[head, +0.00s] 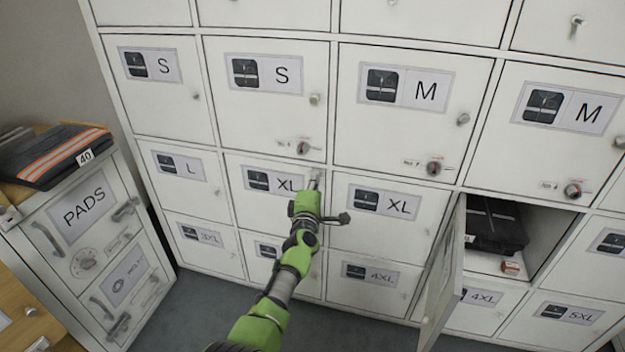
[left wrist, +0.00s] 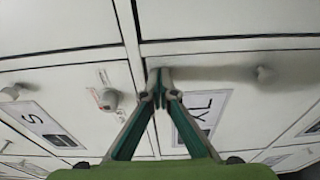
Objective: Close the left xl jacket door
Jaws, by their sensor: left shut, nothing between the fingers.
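The left XL jacket door (head: 258,207) is in the second full row of the white locker wall, between the L door and another XL door. It looks flush with its neighbours in the head view. My left gripper (head: 315,180) is shut and empty, its tips at the door's upper right edge. In the left wrist view the shut fingertips (left wrist: 158,76) are close to the seam beside a door with an XL label (left wrist: 205,106). I cannot tell whether they touch it. My right gripper is not in view.
Right of the second XL door (head: 385,228), another door (head: 443,278) stands open, jutting outward beside a compartment with a folded dark jacket (head: 494,230). A PADS cabinet (head: 85,208) stands at the left. Grey floor (head: 200,310) is free in front of the lockers.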

